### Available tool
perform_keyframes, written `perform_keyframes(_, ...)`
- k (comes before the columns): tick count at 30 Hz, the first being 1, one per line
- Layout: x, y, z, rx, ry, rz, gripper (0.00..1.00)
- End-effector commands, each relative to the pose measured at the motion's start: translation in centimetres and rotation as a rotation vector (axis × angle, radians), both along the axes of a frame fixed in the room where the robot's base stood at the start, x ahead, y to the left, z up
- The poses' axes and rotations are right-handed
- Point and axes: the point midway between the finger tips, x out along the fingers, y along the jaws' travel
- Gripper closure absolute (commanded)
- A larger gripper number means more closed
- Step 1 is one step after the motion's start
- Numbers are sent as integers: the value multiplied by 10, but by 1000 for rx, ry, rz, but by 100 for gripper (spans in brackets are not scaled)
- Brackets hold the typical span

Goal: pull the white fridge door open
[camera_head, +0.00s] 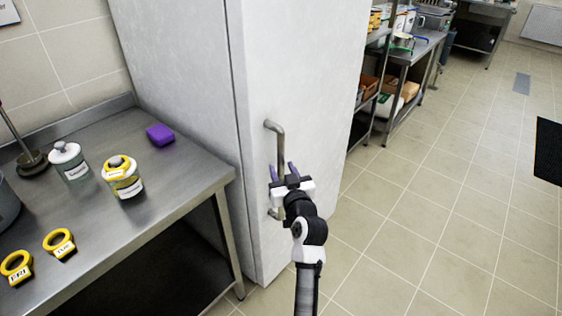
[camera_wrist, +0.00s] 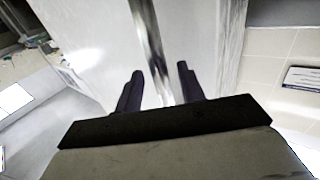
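The white fridge (camera_head: 190,70) stands left of centre in the head view, and its door (camera_head: 302,70) looks shut against the body. A vertical metal bar handle (camera_head: 281,150) is fixed near the door's left edge. My gripper (camera_head: 284,170) is at the lower half of the handle, with its fingers apart. In the wrist view the handle (camera_wrist: 152,50) runs down between the two open fingers (camera_wrist: 158,85). I see gaps on both sides of the bar, so the fingers do not appear closed on it. The lower part of the handle is partly hidden by my gripper.
A steel table (camera_head: 140,215) stands left of the fridge with a purple block (camera_head: 160,135), labelled jars (camera_head: 122,177) and yellow rings (camera_head: 60,243). Steel shelving (camera_head: 370,90) stands beyond the fridge. The tiled floor (camera_head: 440,200) at right is clear, with a black mat (camera_head: 548,150) at the edge.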

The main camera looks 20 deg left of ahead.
Motion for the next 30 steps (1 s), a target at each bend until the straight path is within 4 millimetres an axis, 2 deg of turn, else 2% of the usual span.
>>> perform_keyframes(6,17,12,1,0,0,0,61)
perform_keyframes(16,19,14,0,0,0,0,61)
perform_keyframes(25,19,14,0,0,0,0,100)
perform_keyframes(30,19,14,0,0,0,0,100)
